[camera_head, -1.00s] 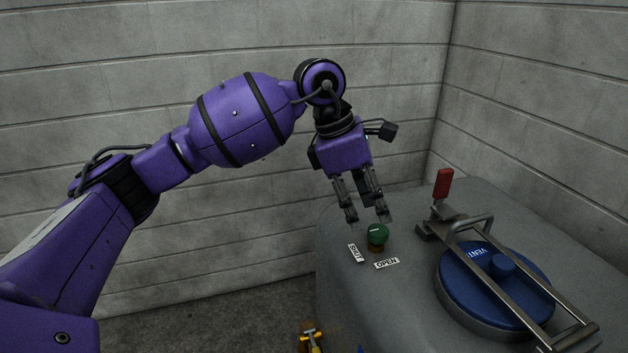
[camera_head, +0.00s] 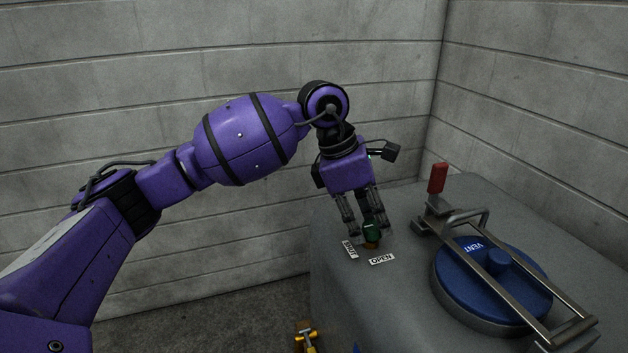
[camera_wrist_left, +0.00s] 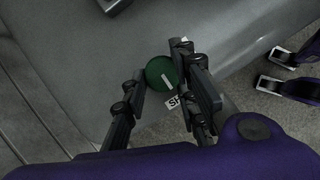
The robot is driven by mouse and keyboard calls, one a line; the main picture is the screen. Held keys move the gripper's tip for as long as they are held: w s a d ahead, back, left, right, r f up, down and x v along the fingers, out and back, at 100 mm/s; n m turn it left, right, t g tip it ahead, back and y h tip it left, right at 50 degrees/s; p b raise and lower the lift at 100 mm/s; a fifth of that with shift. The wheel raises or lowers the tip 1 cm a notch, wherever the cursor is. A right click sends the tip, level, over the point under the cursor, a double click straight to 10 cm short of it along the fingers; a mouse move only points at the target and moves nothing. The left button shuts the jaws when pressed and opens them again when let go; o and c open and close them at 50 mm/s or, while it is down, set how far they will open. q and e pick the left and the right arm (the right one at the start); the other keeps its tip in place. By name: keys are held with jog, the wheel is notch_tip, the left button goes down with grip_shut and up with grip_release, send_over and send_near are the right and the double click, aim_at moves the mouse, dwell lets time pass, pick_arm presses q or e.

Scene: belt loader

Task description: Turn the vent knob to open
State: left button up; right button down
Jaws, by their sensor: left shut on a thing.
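The green vent knob (camera_head: 371,231) stands on a brass-coloured stem on top of the grey tank. A white SHUT label (camera_head: 349,249) and a white OPEN label (camera_head: 382,259) lie beside it. My left gripper (camera_head: 368,228) points down and is shut on the knob, with a finger on either side. In the left wrist view, the knob (camera_wrist_left: 163,74) sits between the fingers, and a white mark on its top points toward the partly hidden SHUT label (camera_wrist_left: 174,100). My right gripper is not recognisable in the head view.
The grey tank (camera_head: 400,310) carries a blue VENT lid (camera_head: 480,300) under a metal clamp frame (camera_head: 510,265). A red-handled lever (camera_head: 437,178) stands behind the knob to the right. Block walls close off the back. A yellow item (camera_head: 306,338) is low at the front.

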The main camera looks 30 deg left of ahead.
pick_arm(q)
jog(key=shift+w+a+r, duration=0.15)
jog(key=shift+r, duration=0.1)
grip_shut()
pick_arm(e)
jog(key=shift+r, duration=0.1)
